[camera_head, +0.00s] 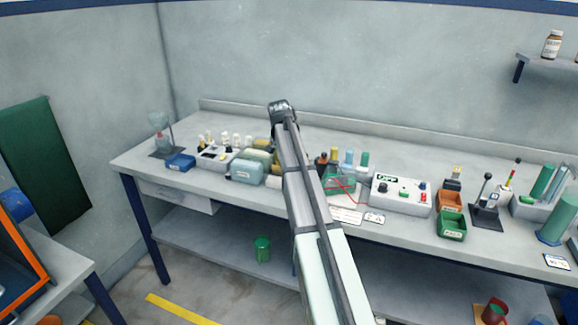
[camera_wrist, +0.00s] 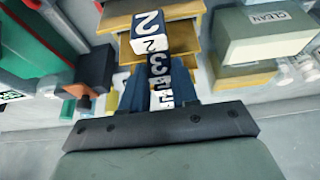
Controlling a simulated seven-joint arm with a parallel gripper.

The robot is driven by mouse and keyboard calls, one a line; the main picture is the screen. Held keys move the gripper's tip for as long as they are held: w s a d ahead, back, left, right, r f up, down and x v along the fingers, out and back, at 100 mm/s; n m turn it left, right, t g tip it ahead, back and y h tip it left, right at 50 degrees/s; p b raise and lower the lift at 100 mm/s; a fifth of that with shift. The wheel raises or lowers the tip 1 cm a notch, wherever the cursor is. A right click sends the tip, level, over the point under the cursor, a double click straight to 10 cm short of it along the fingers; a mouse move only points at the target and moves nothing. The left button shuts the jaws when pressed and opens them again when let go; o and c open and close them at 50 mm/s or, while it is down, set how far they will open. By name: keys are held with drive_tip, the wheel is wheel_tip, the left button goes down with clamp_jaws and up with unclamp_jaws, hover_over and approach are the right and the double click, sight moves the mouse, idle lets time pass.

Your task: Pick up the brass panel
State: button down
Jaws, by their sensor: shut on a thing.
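Brass-coloured panels (camera_wrist: 184,39) stand in steps one behind another in the upper middle of the wrist view. A strip of black and white faces with numbers (camera_wrist: 157,62) runs over them towards my gripper. My gripper (camera_wrist: 157,88) points at them, with its dark blue fingers on either side of the strip. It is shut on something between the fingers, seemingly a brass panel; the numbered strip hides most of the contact. In the head view my arm covers the gripper and the spot below it. Yellowish pieces (camera_head: 263,143) show just left of the arm.
A green-grey box marked CLEAN (camera_wrist: 262,32) stands close on the right in the wrist view. In the head view, a teal box (camera_head: 246,171), bottles and a white control box (camera_head: 400,194) crowd the bench (camera_head: 135,163). Its far left end has some free room.

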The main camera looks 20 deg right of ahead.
wheel_tip(320, 180, up, 10)
idle(0.8)
idle(0.3)
